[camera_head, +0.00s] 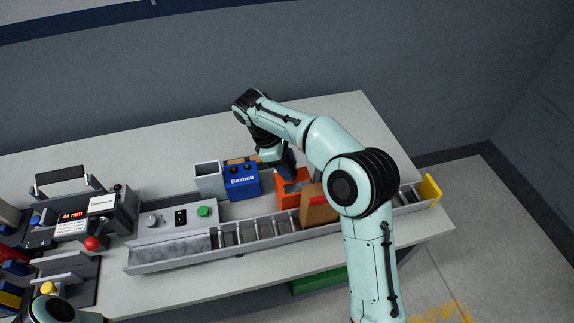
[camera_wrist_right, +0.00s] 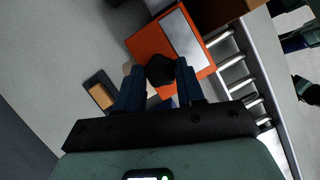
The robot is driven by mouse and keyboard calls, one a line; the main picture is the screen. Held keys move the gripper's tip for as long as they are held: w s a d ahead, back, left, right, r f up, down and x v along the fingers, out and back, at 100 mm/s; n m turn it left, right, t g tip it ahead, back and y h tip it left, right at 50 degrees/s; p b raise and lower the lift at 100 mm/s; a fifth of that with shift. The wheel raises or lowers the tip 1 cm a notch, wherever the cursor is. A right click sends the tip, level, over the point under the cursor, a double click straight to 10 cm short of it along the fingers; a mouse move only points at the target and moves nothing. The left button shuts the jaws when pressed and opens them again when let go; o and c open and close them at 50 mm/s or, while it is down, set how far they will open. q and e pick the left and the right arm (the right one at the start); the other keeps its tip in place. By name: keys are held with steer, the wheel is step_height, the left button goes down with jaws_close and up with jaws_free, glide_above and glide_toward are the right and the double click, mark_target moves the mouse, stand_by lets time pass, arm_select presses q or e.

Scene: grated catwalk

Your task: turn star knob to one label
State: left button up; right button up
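An orange box (camera_head: 283,201) with a grey top panel stands on the table behind the conveyor in the head view. In the right wrist view the orange box (camera_wrist_right: 150,45) carries a light grey panel and a black knob (camera_wrist_right: 160,70) at its near corner. No label text is readable. My right gripper (camera_head: 284,172) is over the orange box, partly hidden by my arm. In the wrist view my right gripper (camera_wrist_right: 160,78) has its dark blue fingers apart, one on each side of the knob; contact is not clear. My left gripper is out of view.
A brown carton (camera_head: 317,210) sits on the roller conveyor (camera_head: 262,231) close to the orange box. A blue box (camera_head: 242,182) and a grey bin (camera_head: 208,181) stand left of it. A control panel (camera_head: 166,218) and a gauge with a red display (camera_head: 72,215) are further left.

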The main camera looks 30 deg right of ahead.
steer(key=shift+w+r+m+p, duration=0.1)
steer(key=shift+m+p, duration=0.35)
steer(key=shift+m, duration=0.05)
steer(key=shift+w+d+m+g+y+p, duration=0.1)
steer(key=shift+m+g+y+p, duration=0.5)
steer(key=shift+m, duration=0.5)
steer(key=shift+d+m+p, duration=0.1)
steer(key=shift+m+p, duration=0.2)
steer(key=shift+m, duration=0.6)
steer(key=m+y, duration=0.1)
steer(key=m, duration=0.2)
steer(key=m+y, duration=0.1)
steer(key=m, duration=0.2)
steer(key=shift+d+y, duration=0.2)
steer(key=shift+y, duration=0.2)
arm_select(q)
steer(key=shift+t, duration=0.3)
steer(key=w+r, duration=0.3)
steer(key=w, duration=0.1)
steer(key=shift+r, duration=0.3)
arm_select(e)
steer(key=m+y, duration=0.1)
steer(key=m, duration=0.2)
steer(key=m+y, duration=0.1)
steer(key=m, duration=0.2)
steer(key=shift+d+f+m, duration=0.2)
steer(key=shift+m, duration=0.1)
steer(key=shift+y, duration=0.3)
steer(key=o, duration=1)
steer(key=shift+r, duration=0.15)
